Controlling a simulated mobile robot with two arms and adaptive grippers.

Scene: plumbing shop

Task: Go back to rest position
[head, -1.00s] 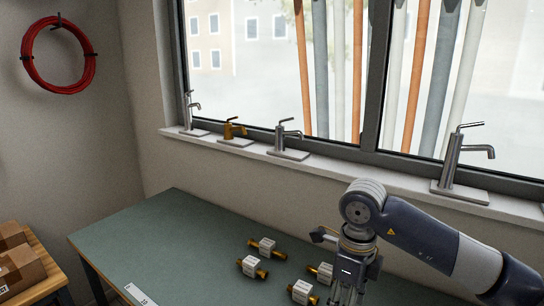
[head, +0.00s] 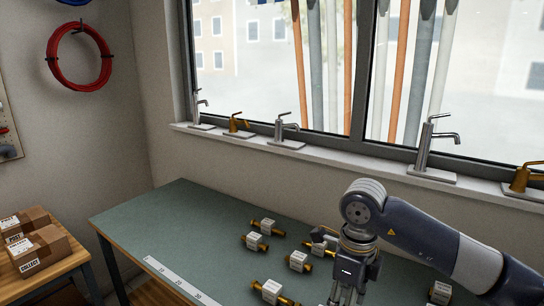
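My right arm comes in from the right over a green-topped table (head: 150,222). My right gripper (head: 346,294) points down near the bottom edge. Its fingertips are cut off by the frame, so I cannot tell whether it is open or shut or holds anything. My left gripper is not in view. Several brass fittings with white labels lie on the table, including one at the back (head: 263,226), one in the middle (head: 298,261) and one at the front (head: 270,291). One fitting is partly behind my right gripper.
A white ruler strip (head: 175,278) lies along the table's front. A wooden side table (head: 62,269) at left holds cardboard boxes (head: 40,249). Several faucets, including a tall chrome one (head: 424,150), stand on the window sill (head: 345,163). A red hose coil (head: 80,56) hangs on the wall.

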